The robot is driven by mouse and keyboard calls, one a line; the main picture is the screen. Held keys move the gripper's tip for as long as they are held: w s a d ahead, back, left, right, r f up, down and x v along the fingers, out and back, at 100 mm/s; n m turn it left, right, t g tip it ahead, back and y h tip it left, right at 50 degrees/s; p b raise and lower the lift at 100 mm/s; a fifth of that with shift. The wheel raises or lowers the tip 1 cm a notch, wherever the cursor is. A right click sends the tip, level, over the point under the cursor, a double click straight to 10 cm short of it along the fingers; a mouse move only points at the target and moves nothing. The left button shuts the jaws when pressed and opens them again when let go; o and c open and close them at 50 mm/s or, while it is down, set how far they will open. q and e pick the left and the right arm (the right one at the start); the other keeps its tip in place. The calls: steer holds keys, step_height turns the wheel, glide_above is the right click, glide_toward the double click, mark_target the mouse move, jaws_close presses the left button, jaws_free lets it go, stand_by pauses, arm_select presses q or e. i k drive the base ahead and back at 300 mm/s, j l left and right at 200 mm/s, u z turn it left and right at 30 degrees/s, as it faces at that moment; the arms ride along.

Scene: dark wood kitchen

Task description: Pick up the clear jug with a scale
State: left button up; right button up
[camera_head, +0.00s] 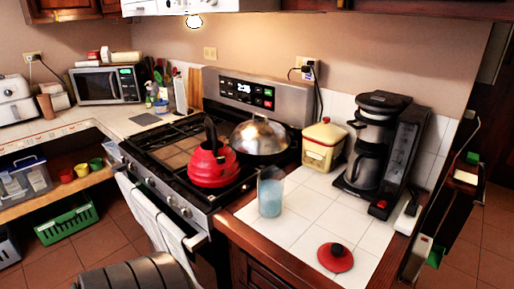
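The clear jug (270,193) stands upright on the white tiled counter (308,216), near its front left edge and just right of the stove. It looks see-through with a bluish tint in its lower part. Any scale marks are too small to make out. Nothing stands in front of the jug in this view. Neither of my grippers shows in the head view.
A red lid (335,257) lies on the counter's front right. A cream and red canister (323,146) and a coffee maker (376,148) stand behind. A red kettle (211,166) and domed pan (259,136) sit on the stove (165,183). Bare tiles lie right of the jug.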

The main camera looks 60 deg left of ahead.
mark_target(271, 180)
steer(key=u, duration=2.1)
